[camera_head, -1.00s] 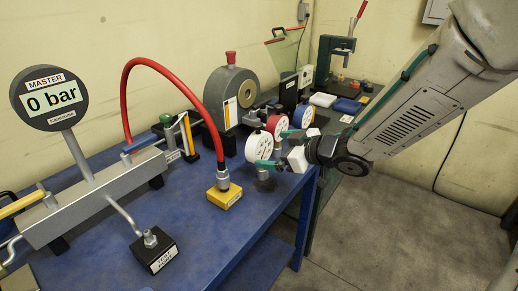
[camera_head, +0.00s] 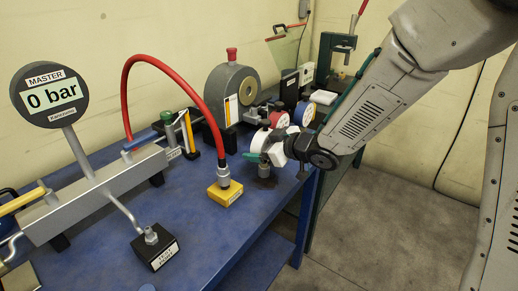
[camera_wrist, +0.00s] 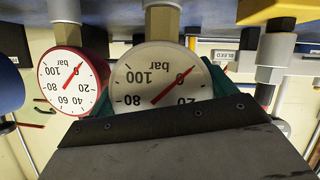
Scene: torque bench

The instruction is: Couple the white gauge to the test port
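The white gauge (camera_head: 256,141) stands near the right edge of the blue bench, its face partly hidden by my gripper. In the wrist view the white gauge (camera_wrist: 160,75) appears upside down, its needle near 0. My gripper (camera_head: 262,152) is at the gauge, with green fingers at its two sides in the wrist view (camera_wrist: 163,92). I cannot tell whether the fingers press on it. The test port (camera_head: 151,236) is an upright metal fitting on a black labelled block (camera_head: 158,253) at the front left, with nothing on it.
A red-rimmed gauge (camera_head: 279,119) stands close behind the white one, and a blue gauge (camera_head: 304,113) beyond. A yellow block (camera_head: 225,194) with a red hose (camera_head: 205,100) stands between white gauge and port. The master display (camera_head: 49,95) reads 0 bar. The blue bench front (camera_head: 215,235) is clear.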

